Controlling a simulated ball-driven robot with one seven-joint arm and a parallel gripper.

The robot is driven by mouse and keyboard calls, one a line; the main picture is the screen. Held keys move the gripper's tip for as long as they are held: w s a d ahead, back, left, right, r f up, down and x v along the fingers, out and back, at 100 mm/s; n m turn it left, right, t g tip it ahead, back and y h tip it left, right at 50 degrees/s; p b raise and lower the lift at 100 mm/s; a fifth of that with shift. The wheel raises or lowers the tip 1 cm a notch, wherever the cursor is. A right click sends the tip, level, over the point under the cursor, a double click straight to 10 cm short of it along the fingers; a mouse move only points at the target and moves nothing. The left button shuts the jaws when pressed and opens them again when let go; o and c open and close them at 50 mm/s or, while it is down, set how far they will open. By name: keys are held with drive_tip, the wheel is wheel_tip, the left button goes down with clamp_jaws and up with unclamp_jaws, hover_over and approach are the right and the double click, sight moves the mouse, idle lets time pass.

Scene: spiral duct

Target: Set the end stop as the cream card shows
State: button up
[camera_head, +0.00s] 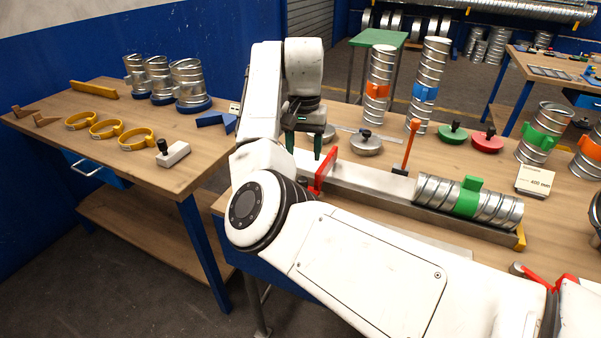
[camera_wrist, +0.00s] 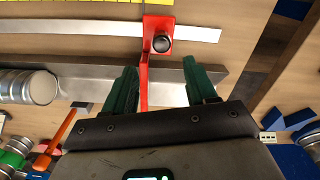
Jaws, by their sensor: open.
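The red end stop (camera_head: 325,172) stands at the left end of the long metal rail (camera_head: 365,184). In the wrist view the red end stop (camera_wrist: 157,22) shows its black knob (camera_wrist: 161,44), and its thin red plate runs down between my fingers, nearer the left one. My gripper (camera_head: 305,150) has green fingers and is open above the stop; the wrist view also shows the open gripper (camera_wrist: 162,85). The cream card (camera_head: 535,181) reads "400 mm", with smaller text too small to read. A spiral duct with a green band (camera_head: 467,198) lies at the rail's right end.
An orange upright lever (camera_head: 407,145) stands behind the rail, left of the duct. Black-knobbed discs (camera_head: 367,144), green (camera_head: 452,134) and red (camera_head: 487,140), sit behind it. Upright ducts (camera_head: 378,75) stand farther back. A yellow scale (camera_wrist: 85,3) edges the top of the wrist view.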

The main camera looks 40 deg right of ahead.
sight(302, 178)
wheel_tip(302, 178, down, 9)
drive_tip(key=shift+a+f+p, duration=0.15)
drive_tip(key=shift+f+p, duration=0.05)
drive_tip(key=shift+p, duration=0.35)
drive_tip(key=shift+c, duration=0.4)
clamp_jaws()
drive_tip(key=shift+w, duration=0.1)
